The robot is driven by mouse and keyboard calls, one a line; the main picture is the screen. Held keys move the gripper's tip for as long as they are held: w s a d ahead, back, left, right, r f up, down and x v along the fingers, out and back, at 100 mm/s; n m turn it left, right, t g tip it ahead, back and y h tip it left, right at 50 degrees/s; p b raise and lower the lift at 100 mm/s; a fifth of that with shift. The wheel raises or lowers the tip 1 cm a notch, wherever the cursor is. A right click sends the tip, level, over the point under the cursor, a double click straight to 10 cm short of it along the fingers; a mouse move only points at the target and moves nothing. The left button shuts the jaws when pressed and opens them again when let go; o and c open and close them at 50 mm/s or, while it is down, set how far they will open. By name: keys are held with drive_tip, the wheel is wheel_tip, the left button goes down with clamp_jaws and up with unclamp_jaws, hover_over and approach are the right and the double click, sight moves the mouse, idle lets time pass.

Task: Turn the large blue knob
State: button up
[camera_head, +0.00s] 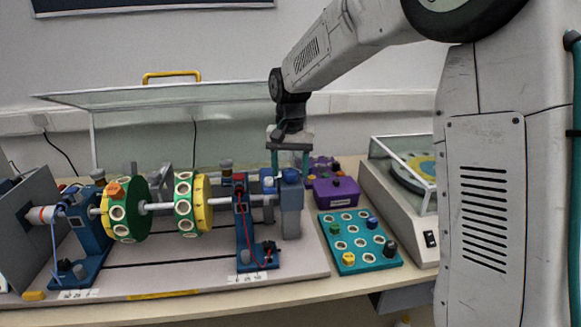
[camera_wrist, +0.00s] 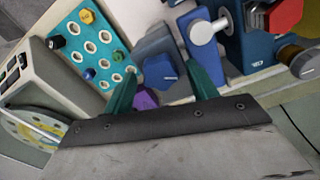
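The large blue knob (camera_wrist: 160,72) sits on a grey-blue block at the right end of the shaft rig. In the head view the knob (camera_head: 290,176) is on top of the grey-blue post, partly behind my fingers. My gripper (camera_head: 290,170) is above the post, pointing down, with its two teal fingers apart. In the wrist view my gripper (camera_wrist: 160,67) is open, with the knob showing between its fingertips and a gap on each side. I cannot tell how far the fingertips are above the knob.
A teal tray (camera_head: 361,262) with round holes and small knobs lies right of the rig. A purple box (camera_head: 336,192) stands close behind it. A white device (camera_head: 405,222) with a clear lid stands further right.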

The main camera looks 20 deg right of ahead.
drive_tip(key=c, duration=0.7)
drive_tip(key=n, duration=0.4)
drive_tip(key=shift+n, duration=0.4)
drive_tip(key=n, duration=0.9)
drive_tip(key=shift+d, duration=0.1)
drive_tip(key=shift+w+r+n, duration=0.1)
drive_tip(key=shift+n, duration=1.8)
